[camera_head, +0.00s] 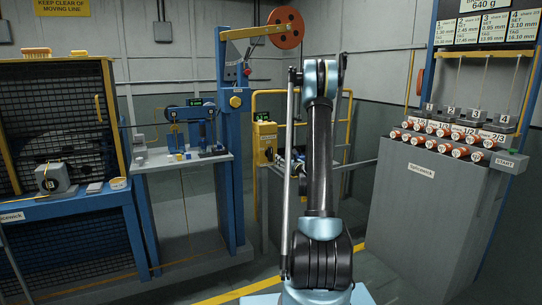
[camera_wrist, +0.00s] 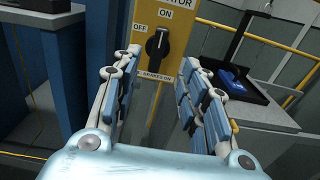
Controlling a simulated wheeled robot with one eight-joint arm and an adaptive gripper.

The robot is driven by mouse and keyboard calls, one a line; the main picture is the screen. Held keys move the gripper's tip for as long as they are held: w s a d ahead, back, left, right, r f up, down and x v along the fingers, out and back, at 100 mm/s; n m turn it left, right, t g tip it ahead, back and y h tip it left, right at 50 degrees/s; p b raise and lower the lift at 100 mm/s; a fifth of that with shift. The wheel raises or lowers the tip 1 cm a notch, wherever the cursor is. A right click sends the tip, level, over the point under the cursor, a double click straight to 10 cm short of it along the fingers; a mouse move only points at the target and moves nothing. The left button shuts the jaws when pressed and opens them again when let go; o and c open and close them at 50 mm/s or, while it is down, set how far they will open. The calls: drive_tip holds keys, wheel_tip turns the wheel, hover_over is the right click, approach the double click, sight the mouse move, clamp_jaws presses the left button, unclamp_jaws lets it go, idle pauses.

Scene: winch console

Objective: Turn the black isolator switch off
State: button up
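The black isolator switch (camera_wrist: 157,45) is on a yellow panel (camera_wrist: 178,48) in the wrist view. Its handle stands close to upright, with its upper end toward the ON label. The OFF label is to its upper left. In the head view the switch (camera_head: 268,153) is small on the yellow box (camera_head: 264,135). My gripper (camera_wrist: 163,58) is open, with one finger to each side of the switch in the picture. Nothing is between the fingers, and contact with the switch cannot be made out. In the head view my arm largely hides the gripper.
A grey worktop (camera_wrist: 245,108) with a black tray (camera_wrist: 240,88) holding a blue item is at right in the wrist view. Yellow rails (camera_head: 270,92) frame the yellow box in the head view. A blue post (camera_head: 232,150) stands to its left, and a grey cabinet (camera_head: 425,210) at right.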

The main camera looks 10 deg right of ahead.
sight(272, 151)
drive_tip(key=x, duration=1.4)
drive_tip(key=shift+w, duration=0.15)
clamp_jaws()
